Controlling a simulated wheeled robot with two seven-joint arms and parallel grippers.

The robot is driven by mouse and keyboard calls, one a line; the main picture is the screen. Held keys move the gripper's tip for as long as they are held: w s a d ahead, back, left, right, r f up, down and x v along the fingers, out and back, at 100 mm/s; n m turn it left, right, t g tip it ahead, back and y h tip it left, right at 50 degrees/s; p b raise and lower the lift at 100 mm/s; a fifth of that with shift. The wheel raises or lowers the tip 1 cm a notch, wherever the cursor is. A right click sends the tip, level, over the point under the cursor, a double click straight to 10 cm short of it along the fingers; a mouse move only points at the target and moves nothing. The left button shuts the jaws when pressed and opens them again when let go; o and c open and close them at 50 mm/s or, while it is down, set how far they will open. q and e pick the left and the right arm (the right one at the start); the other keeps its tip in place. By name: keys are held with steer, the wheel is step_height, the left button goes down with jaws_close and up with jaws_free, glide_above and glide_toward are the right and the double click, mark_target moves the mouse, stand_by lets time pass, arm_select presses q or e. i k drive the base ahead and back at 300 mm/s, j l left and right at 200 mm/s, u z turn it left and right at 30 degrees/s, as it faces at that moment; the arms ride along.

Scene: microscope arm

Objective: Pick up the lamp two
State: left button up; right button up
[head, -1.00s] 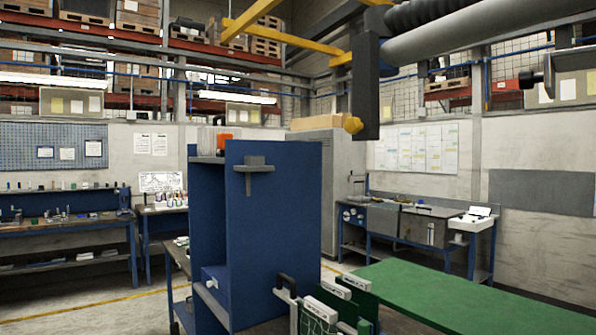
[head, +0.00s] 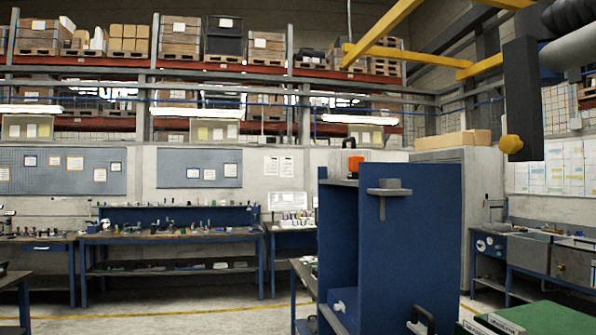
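Neither of my grippers is in view. I cannot make out for certain which thing is lamp two.
A long workbench (head: 170,238) with many small items stands along the back wall. A green-topped table (head: 545,318) is at the lower right. A dark column with a yellow knob (head: 511,144) hangs at the upper right. Open floor (head: 180,318) lies at the lower left.

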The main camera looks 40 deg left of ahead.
mark_target(353, 161)
steer(key=u, duration=0.85)
steer(key=i+j+z, duration=0.35)
steer(key=i+j, duration=0.5)
steer(key=i, duration=0.2)
steer(key=i+j+z, duration=0.35)
steer(key=i+j, duration=0.55)
steer(key=j, duration=0.2)
